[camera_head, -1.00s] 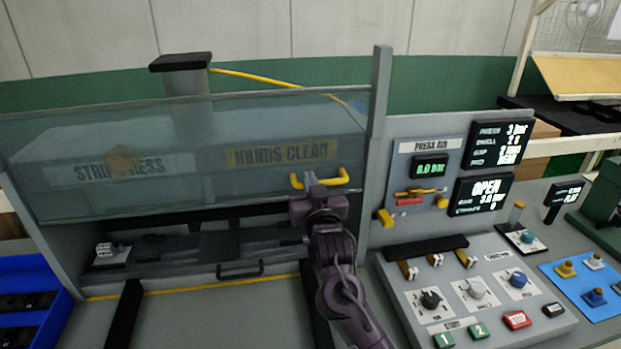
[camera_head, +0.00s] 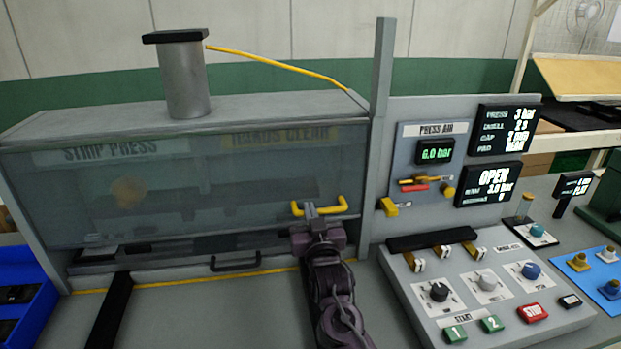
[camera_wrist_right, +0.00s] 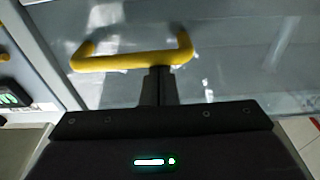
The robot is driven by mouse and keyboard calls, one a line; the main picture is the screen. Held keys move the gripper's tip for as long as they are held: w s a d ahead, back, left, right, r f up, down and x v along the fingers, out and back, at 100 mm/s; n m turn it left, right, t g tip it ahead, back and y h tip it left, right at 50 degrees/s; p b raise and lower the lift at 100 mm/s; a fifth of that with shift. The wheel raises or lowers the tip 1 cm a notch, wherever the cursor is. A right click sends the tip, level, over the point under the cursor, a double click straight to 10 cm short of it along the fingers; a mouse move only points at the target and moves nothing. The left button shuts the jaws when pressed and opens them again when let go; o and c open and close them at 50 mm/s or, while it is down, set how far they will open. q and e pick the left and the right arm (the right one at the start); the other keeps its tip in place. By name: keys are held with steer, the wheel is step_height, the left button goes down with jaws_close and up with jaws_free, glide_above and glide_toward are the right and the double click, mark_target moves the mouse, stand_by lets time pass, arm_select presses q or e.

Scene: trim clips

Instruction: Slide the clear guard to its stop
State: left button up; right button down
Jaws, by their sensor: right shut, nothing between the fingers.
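The clear guard (camera_head: 200,180) is a see-through panel across the front of the strip press, with its lower edge a little above the press bed. Its yellow handle (camera_head: 320,206) is at the guard's lower right and also shows in the right wrist view (camera_wrist_right: 130,62). My right gripper (camera_head: 311,211) is shut and empty, with its fingertips at the handle's bar; in the right wrist view the fingers (camera_wrist_right: 160,85) are just below the bar, touching or nearly so. My left gripper is in neither view.
A grey post (camera_head: 380,130) stands right of the guard. Beyond it are the control panel (camera_head: 485,285) with knobs and buttons, and the display reading OPEN (camera_head: 487,184). A blue bin (camera_head: 38,300) is at the left. A dark drawer-like handle (camera_head: 235,262) lies below the guard.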

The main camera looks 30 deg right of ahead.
steer(key=shift+f+b, duration=0.65)
steer(key=shift+f, duration=1.3)
steer(key=shift+r, duration=0.1)
